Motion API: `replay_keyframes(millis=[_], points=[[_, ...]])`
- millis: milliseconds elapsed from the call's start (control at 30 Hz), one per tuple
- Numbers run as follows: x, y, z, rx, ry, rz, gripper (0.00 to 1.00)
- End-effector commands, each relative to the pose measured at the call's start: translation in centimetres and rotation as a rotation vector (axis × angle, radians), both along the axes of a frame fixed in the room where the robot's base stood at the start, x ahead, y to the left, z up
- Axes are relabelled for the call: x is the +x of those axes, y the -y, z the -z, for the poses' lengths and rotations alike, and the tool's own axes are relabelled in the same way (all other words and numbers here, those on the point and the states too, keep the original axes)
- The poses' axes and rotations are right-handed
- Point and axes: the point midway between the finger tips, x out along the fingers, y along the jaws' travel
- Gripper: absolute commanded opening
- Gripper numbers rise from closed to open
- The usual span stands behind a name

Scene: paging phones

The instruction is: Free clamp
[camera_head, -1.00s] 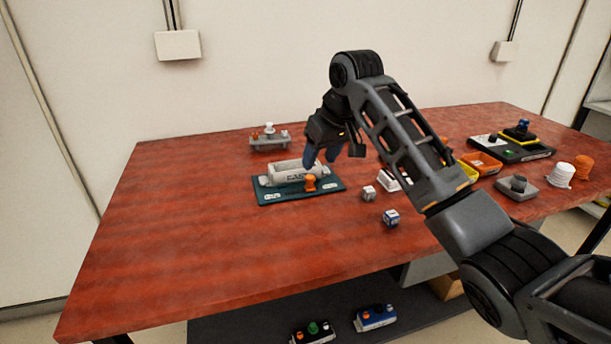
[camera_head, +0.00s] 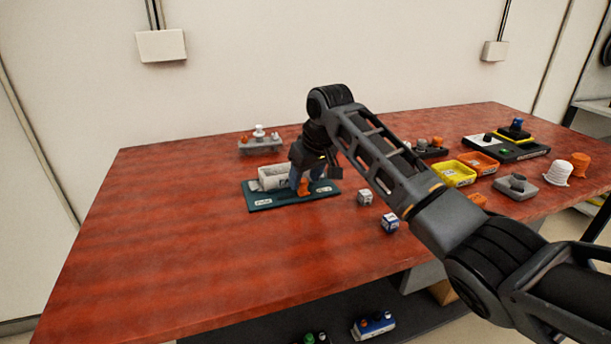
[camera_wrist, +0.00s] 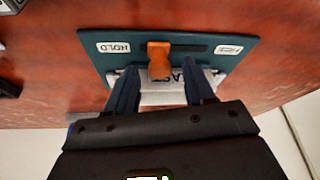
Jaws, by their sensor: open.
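The clamp is a dark teal base plate (camera_head: 262,204) on the red table, with a whitish block (camera_head: 272,176) lying on it and an orange lever (camera_head: 304,187) at its front. In the wrist view the orange lever (camera_wrist: 159,60) stands beside a dark slot, with the label HOLD (camera_wrist: 114,47) on the left and another label (camera_wrist: 229,50) on the right, too small to read. My gripper (camera_wrist: 160,80) is open, its two blue fingers on either side of the lever, with gaps visible. The fingers and arm hide part of the whitish block in the head view.
Two small cubes, a grey one (camera_head: 365,198) and a blue-and-white one (camera_head: 390,222), lie right of the plate. A grey fixture (camera_head: 260,145) stands behind it. A yellow tray (camera_head: 453,173) and an orange tray (camera_head: 478,163) lie further right. The table's left side is clear.

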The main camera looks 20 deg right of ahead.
Motion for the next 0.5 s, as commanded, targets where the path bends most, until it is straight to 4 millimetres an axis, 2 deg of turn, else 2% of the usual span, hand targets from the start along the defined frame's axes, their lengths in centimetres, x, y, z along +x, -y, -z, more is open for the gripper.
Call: replay_keyframes(millis=[200, 500], points=[[0.00, -0.01, 0.02, 0.000, 0.000, 0.000, 0.52], [0.00, 0.00, 0.01, 0.000, 0.000, 0.000, 0.23]])
